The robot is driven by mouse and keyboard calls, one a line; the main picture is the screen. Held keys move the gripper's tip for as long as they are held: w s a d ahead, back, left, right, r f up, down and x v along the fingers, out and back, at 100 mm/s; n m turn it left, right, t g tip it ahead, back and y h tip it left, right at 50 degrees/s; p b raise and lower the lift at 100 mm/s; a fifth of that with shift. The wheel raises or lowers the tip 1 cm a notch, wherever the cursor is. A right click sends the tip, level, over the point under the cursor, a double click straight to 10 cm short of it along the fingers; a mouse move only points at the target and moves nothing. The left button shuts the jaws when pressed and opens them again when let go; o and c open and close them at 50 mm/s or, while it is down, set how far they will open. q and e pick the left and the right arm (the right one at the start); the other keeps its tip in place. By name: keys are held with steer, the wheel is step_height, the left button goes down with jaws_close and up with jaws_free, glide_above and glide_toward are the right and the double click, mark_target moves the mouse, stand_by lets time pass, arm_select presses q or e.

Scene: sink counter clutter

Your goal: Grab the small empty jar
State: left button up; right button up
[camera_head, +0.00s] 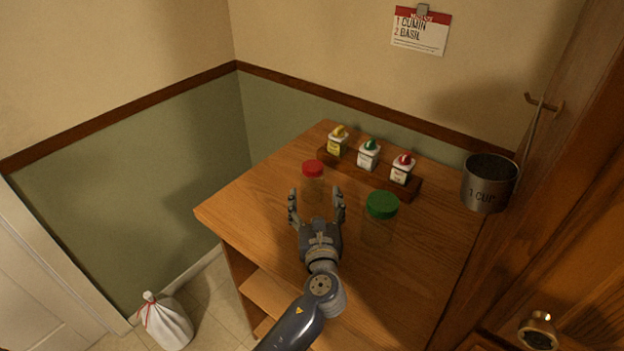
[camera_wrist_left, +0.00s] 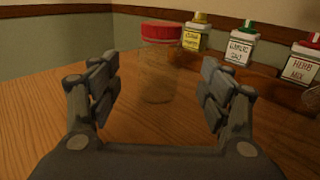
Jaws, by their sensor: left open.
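The small clear jar with a red lid (camera_head: 313,168) stands upright on the wooden counter and looks empty. In the left wrist view the red-lidded jar (camera_wrist_left: 160,36) stands ahead, a little left of centre, its clear body partly see-through. My left gripper (camera_head: 316,196) is open and empty, its fingers pointing at the jar from the near side. The jar shows beyond the fingertips, in line with the gap between them; I cannot tell the exact distance. A larger clear jar with a green lid (camera_head: 382,205) stands to the right of my gripper. My right gripper is not in view.
Yellow-, green- and red-capped spice containers (camera_head: 338,143) (camera_head: 369,155) (camera_head: 403,169) stand on a dark wooden rack (camera_head: 385,182) behind the jars. A metal one-cup measure (camera_head: 489,187) hangs at right. The counter (camera_head: 250,205) is clear left of my gripper.

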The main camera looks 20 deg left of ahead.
mark_target(313, 186)
arm_select(q)
steer(key=shift+x, duration=0.85)
steer(key=shift+w+a+r, duration=0.1)
steer(key=shift+w+r, duration=0.05)
steer(key=shift+w, duration=0.2)
steer(key=p+x, duration=0.1)
steer(key=x, duration=0.3)
steer(key=shift+w+a+r, duration=0.1)
steer(key=shift+w+r, duration=0.05)
steer(key=shift+w+a, duration=0.1)
steer(key=shift+w, duration=0.3)
steer(key=c, duration=1.2)
steer(key=shift+c, duration=0.2)
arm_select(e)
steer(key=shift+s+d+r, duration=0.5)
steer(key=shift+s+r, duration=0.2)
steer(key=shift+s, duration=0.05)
